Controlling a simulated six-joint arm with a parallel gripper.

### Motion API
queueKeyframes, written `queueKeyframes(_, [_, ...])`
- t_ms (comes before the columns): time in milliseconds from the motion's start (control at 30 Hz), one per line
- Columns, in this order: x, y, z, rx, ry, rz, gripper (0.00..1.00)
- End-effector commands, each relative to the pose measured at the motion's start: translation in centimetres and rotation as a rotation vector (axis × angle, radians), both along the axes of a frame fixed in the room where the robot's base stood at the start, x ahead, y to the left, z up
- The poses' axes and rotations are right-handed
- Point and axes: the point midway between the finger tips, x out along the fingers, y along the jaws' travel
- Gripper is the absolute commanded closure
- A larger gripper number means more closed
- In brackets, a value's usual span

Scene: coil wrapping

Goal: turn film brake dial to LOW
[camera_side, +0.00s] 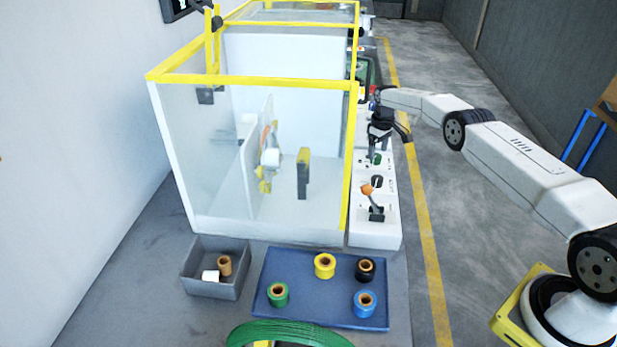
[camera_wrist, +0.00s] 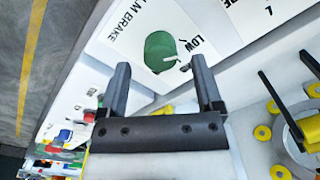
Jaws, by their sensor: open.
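The film brake dial is a green round knob (camera_wrist: 160,50) on a white panel with the printed words LM BRAKE and LOW beside it. A small white mark shows on its lower right, near LOW; I cannot tell exactly which setting it points to. In the side view the dial (camera_side: 376,159) sits on the white control panel right of the glazed enclosure. My gripper (camera_wrist: 160,66) is open and empty, its two dark fingers apart on either side below the dial. In the side view my gripper (camera_side: 374,150) hangs just above the dial; contact cannot be told.
A blue tray (camera_side: 320,312) with several spools and a grey bin (camera_side: 190,283) are in front.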

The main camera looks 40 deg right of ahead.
Motion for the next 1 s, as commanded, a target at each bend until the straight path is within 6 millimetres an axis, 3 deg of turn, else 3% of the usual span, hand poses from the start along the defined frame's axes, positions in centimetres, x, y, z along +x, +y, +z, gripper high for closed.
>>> queueKeyframes(500, [0.0,-0.1,5.4,-0.001,-0.002,0.0,0.16])
queueKeyframes(1000, [0.0,0.0,5.9,-0.001,-0.001,0.0,0.16])
